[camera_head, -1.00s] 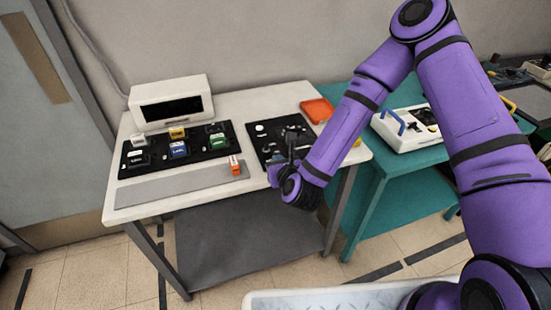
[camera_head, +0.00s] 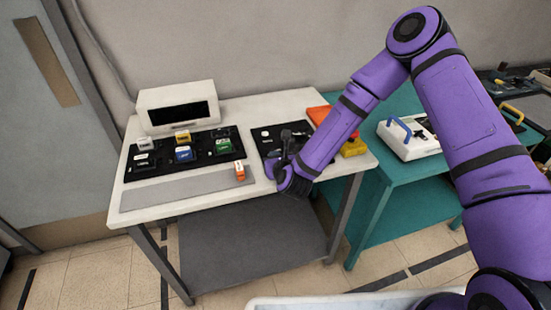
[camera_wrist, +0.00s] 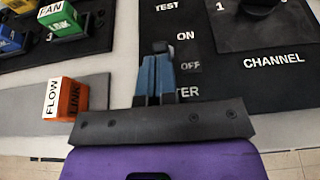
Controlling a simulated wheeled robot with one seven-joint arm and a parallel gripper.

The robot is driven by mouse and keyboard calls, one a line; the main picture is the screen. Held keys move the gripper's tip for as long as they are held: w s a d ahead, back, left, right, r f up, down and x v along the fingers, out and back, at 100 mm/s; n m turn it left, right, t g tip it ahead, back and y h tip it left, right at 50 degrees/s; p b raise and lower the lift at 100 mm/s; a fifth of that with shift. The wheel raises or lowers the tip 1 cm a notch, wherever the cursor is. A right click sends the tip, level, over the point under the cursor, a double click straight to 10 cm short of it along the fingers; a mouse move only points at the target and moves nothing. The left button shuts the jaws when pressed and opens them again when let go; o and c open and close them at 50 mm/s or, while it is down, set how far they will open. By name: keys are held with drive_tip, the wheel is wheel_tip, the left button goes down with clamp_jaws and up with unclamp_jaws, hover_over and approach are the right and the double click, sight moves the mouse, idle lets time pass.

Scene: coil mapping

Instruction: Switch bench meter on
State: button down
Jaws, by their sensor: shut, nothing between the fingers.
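The bench meter (camera_head: 178,108) is a white box at the back left of the white table, with a dark display. A black control panel (camera_head: 266,134) lies to its right. In the wrist view the panel (camera_wrist: 215,35) carries the labels TEST, ON, OFF, a partly covered word ending in TER, and CHANNEL. My gripper (camera_wrist: 160,52) is shut and empty, its blue fingers over the panel's left edge beside ON and OFF. Whether the fingertips touch anything cannot be told.
A dark knob (camera_wrist: 262,6) stands above CHANNEL. Left are an orange FLOW LINK block (camera_wrist: 66,98) on a grey strip (camera_wrist: 25,118) and several coloured blocks on a black board (camera_head: 133,172).

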drive_tip(key=shift+w+r+g, duration=0.3)
drive_tip(key=shift+r+g, duration=0.1)
drive_tip(key=shift+g, duration=0.4)
drive_tip(key=shift+w+a+r+g+h, duration=0.1)
drive_tip(key=shift+w+r+g+h, duration=0.2)
drive_tip(key=shift+g, duration=0.3)
drive_tip(key=shift+w+a+r+g+h, duration=0.15)
drive_tip(key=shift+w+g+h, duration=0.1)
drive_tip(key=shift+g, duration=0.35)
drive_tip(key=shift+w+a+r+g+h, duration=0.1)
drive_tip(key=shift+w+r+g+h, duration=0.2)
drive_tip(key=shift+g, duration=0.35)
drive_tip(key=shift+w+a+g+h, duration=0.1)
drive_tip(key=shift+w+g, duration=0.25)
drive_tip(key=shift+g, duration=0.3)
drive_tip(key=shift+w+g, duration=0.2)
drive_tip(key=shift+g, duration=0.1)
drive_tip(key=shift+w, duration=0.1)
drive_tip(key=shift+w+a, duration=0.1)
drive_tip(key=shift+r, duration=0.2)
drive_tip(key=shift+r, duration=0.65)
